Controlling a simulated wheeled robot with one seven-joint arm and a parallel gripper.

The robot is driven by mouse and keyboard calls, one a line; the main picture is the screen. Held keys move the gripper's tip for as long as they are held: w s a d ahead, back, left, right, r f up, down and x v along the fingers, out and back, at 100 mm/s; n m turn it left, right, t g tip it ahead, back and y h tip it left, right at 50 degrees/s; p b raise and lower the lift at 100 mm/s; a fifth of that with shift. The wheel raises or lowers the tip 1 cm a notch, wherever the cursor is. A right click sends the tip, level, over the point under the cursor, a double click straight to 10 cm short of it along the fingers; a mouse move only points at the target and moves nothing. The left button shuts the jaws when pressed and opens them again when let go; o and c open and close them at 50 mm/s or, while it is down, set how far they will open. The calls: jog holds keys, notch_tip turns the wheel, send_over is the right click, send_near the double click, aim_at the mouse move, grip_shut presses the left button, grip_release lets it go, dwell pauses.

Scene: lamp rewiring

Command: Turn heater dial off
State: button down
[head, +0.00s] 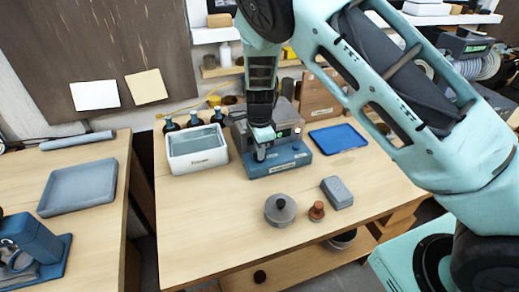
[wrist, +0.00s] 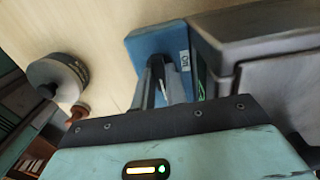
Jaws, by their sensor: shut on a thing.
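The heater is a grey box on a blue base (head: 284,163), standing at the back middle of the wooden table. My gripper (head: 260,152) reaches down from above to the front of the heater. In the wrist view, the two fingers (wrist: 162,82) are close together against the blue base (wrist: 150,45). They are shut on the heater dial, which they mostly hide, so its setting cannot be read. A small white label (wrist: 184,64) shows on the base beside the fingers. The dark grey heater body (wrist: 255,50) is right of the fingers.
A white bin (head: 197,150) stands left of the heater, with dark bottles (head: 193,120) behind it. A blue tray (head: 338,138) lies to the right. A round grey lidded pot (head: 281,211), a copper-coloured knob (head: 317,211) and a grey block (head: 337,192) sit in front.

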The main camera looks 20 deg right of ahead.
jog(key=shift+n, duration=0.4)
jog(key=n+b, duration=0.1)
jog(key=n, duration=0.2)
jog(key=shift+n, duration=0.3)
jog(key=n+b, duration=0.1)
jog(key=n, duration=0.3)
jog(key=shift+n+b, duration=0.3)
jog(key=n+b, duration=0.1)
jog(key=n, duration=0.3)
jog(key=shift+n, duration=0.3)
jog(key=shift+n+b, duration=0.55)
jog(key=shift+n, duration=1.55)
jog(key=c, duration=1.4)
grip_release()
jog(key=shift+c, duration=0.2)
